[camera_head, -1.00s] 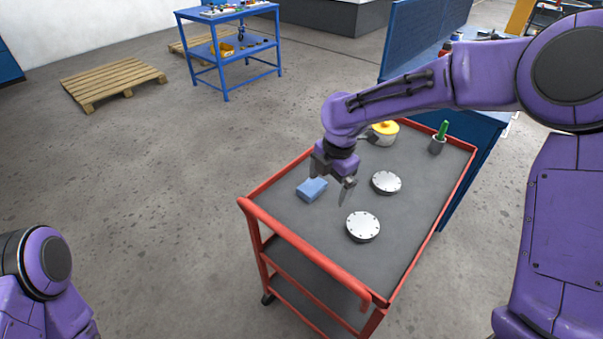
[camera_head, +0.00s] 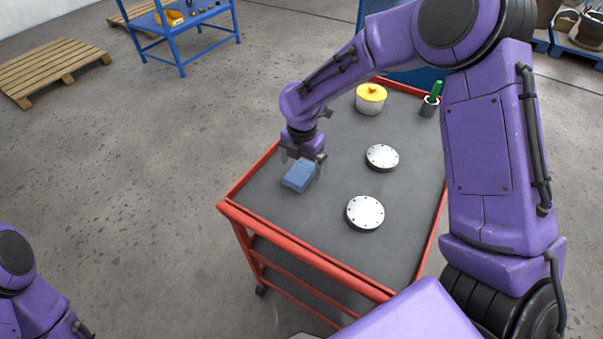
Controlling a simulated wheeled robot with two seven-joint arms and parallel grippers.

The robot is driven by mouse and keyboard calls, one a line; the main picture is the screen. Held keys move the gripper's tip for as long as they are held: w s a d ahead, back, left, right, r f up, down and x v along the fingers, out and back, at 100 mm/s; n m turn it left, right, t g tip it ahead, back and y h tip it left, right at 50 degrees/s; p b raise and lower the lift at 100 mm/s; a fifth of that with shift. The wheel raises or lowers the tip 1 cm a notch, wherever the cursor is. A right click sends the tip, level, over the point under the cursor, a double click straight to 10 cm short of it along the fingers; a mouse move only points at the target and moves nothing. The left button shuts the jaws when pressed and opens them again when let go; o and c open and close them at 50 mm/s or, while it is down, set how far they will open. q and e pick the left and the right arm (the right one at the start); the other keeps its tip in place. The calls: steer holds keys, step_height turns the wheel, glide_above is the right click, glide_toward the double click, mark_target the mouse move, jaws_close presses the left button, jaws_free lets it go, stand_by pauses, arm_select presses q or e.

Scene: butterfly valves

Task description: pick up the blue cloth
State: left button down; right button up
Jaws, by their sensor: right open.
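The blue cloth (camera_head: 298,177) is a small folded block on the grey top of the red cart (camera_head: 300,257), near its left edge. My right gripper (camera_head: 301,167) is right above the cloth, pointing down, with its fingers around or beside the far part of it. Its jaws are open. Whether the fingers touch the cloth I cannot tell. My left arm shows at the lower left corner, but its gripper is not in view.
Two silver discs with bolt holes, a nearer one (camera_head: 365,212) and a farther one (camera_head: 382,157), lie right of the cloth. A yellow-lidded pot (camera_head: 370,98) and a cup with a green-handled item (camera_head: 431,102) stand at the back. The cart's near left top is clear.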

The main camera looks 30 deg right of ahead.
mark_target(300, 172)
steer(key=f, duration=0.1)
steer(key=w+f, duration=0.1)
steer(key=f, duration=0.1)
steer(key=shift+w+f, duration=0.2)
steer(key=shift+f, duration=0.1)
steer(key=shift+s+r, duration=0.3)
steer(key=shift+s, duration=0.1)
steer(key=shift+c, duration=0.7)
steer(key=shift+w+f, duration=0.1)
steer(key=shift+w, duration=0.05)
steer(key=c, duration=1)
arm_select(q)
steer(key=shift+w, duration=0.3)
arm_select(e)
steer(key=shift+w+r, duration=0.1)
steer(key=shift+r, duration=0.35)
arm_select(q)
steer(key=shift+f+b, duration=0.95)
steer(key=shift+b, duration=0.05)
arm_select(e)
steer(key=s+d+r, duration=0.2)
steer(key=d+r, duration=0.2)
steer(key=s+d+r, duration=0.2)
steer(key=d+r, duration=0.2)
steer(key=s+d+r, duration=0.3)
steer(key=d+r, duration=0.1)
steer(key=shift+d+r, duration=0.1)
steer(key=shift+d, duration=0.05)
